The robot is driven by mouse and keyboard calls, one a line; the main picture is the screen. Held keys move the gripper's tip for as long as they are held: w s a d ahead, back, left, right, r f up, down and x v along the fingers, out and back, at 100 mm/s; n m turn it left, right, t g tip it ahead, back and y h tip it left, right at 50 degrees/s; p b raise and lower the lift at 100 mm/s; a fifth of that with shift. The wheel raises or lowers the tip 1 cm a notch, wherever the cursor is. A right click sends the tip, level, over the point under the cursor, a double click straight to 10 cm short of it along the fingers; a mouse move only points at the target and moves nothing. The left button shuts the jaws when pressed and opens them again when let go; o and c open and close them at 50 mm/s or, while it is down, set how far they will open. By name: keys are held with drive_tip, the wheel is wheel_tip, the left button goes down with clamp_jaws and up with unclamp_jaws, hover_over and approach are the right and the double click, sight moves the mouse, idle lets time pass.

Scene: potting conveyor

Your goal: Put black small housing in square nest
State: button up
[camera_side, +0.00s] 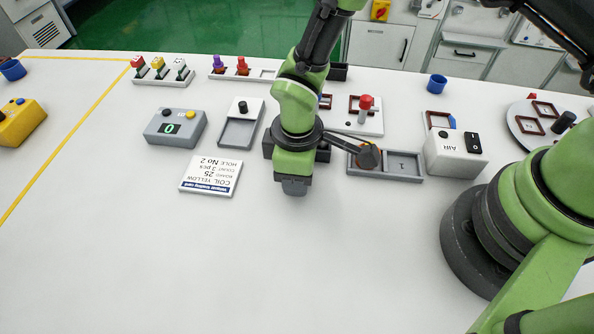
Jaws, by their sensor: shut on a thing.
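My gripper (293,180) points down over the white table, in front of a dark block-like thing that shows on both sides of it. It is shut on a dark piece at its lower end, most likely the black small housing (293,187); fingers and piece are hard to tell apart. Several dark red square frames could be the square nest. One (360,104) is on a white plate behind the red-topped post. Another (438,119) is behind the AIR box. Two more (545,108) sit on a round grey plate at the right. Which is meant is not clear.
A white card (211,176) lies left of my gripper. A grey box with a green display (175,127) and a grey tray (238,132) stand behind it. A two-part grey tray (405,166) and the AIR box (456,153) stand to the right. The table front is clear.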

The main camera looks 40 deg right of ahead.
drive_tip(key=shift+f, duration=0.25)
drive_tip(key=shift+f, duration=0.15)
drive_tip(key=o, duration=0.9)
wheel_tip(320, 180, up, 13)
drive_tip(key=s+d+r+m+t+y, duration=0.1)
drive_tip(key=s+d+r+m+t, duration=0.1)
drive_tip(key=d+r, duration=0.4)
drive_tip(key=s+d+r+m+t+y, duration=0.1)
drive_tip(key=s+d+r+m, duration=0.4)
drive_tip(key=r, duration=0.5)
drive_tip(key=shift+d+r+m+t, duration=0.3)
drive_tip(key=shift+d+m+t, duration=0.25)
drive_tip(key=shift+m+t, duration=0.45)
drive_tip(key=shift+o, duration=0.5)
drive_tip(key=s+d+r+m+t, duration=0.1)
drive_tip(key=s+d+m+t, duration=0.1)
drive_tip(key=s+m, duration=0.2)
drive_tip(key=shift+s+d+r, duration=0.25)
drive_tip(key=shift+s+d, duration=0.15)
drive_tip(key=shift+s, duration=0.7)
